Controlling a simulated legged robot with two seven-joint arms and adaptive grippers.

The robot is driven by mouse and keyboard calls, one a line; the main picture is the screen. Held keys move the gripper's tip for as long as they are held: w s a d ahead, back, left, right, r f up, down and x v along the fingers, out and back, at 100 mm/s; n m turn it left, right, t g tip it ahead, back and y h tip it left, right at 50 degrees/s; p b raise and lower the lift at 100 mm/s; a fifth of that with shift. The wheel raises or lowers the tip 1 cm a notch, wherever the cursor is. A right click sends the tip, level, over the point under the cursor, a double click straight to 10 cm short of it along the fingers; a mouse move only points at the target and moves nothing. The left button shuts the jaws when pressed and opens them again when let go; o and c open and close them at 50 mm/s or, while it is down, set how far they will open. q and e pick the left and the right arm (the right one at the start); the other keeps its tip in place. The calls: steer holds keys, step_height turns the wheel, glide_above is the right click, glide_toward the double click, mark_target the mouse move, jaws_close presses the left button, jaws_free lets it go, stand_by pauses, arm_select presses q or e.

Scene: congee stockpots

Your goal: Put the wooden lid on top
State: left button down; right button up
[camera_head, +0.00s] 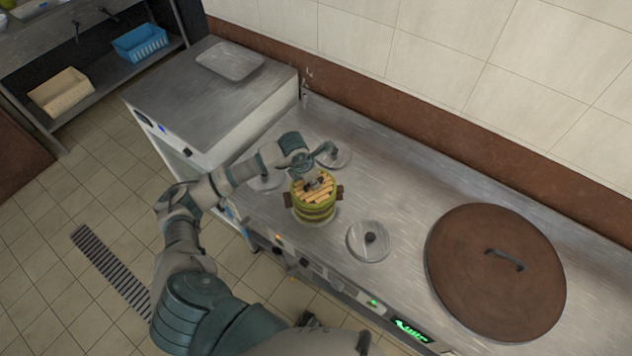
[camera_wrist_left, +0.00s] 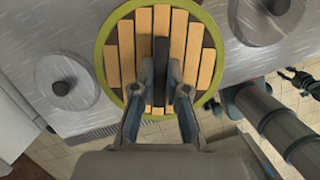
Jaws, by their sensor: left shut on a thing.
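The wooden lid (camera_head: 318,195) has pale slats with dark gaps and a dark bar handle. It sits over the mouth of a green and yellow banded pot (camera_head: 315,212) with brown side handles. In the left wrist view the lid (camera_wrist_left: 178,38) lies inside the pot's green rim (camera_wrist_left: 101,50) and looks roughly centred. I cannot tell whether it rests fully on the pot. My left gripper (camera_head: 314,181) is above the lid. In the left wrist view its fingers (camera_wrist_left: 161,80) are shut on the dark handle (camera_wrist_left: 161,56).
The pot stands on a steel counter between round metal covers, one with a black knob (camera_head: 368,241) in front at right and another (camera_head: 334,157) behind. A large brown round lid (camera_head: 495,272) lies farther right. A tiled wall (camera_head: 440,50) bounds the back.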

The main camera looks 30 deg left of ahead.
arm_select(q)
steer(key=shift+a+f, duration=0.15)
steer(key=shift+a, duration=0.55)
steer(key=shift+d+r, duration=0.25)
steer(key=shift+d, duration=0.3)
steer(key=shift+a+f+b, duration=0.3)
steer(key=shift+a, duration=0.35)
steer(key=shift+d+r+p, duration=0.35)
steer(key=shift+d+r, duration=0.15)
steer(key=shift+r, duration=0.4)
steer(key=shift+a, duration=0.1)
steer(key=shift+a+f, duration=0.1)
steer(key=shift+a, duration=0.15)
